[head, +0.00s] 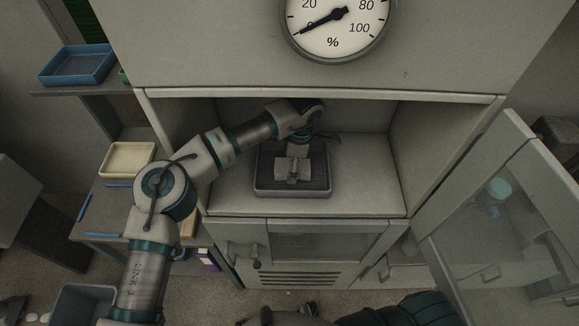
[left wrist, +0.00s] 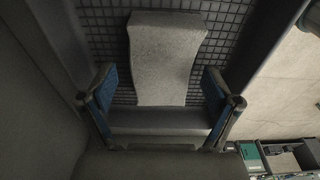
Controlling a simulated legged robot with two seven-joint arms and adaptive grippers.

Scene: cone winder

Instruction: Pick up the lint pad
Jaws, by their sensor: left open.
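The lint pad (head: 291,170) is a small grey block on a dark gridded tray (head: 262,189) inside the cabinet's open bay. In the left wrist view the pad (left wrist: 163,62) shows as a grey, waisted piece over the grid. My left arm reaches into the bay from the left, with its wrist above the tray. My left gripper (left wrist: 160,97) is open, its blue-padded fingers apart on either side of the pad's near end. I cannot tell how far above the pad they are. My right gripper is not clearly visible.
The bay's back and side walls (head: 415,140) close in around the tray. A glass-paned door (head: 500,215) stands open at the right. A gauge (head: 336,25) is above. A blue tray (head: 77,66) and a cream tray (head: 127,159) are at the left. The bay floor right of the tray is clear.

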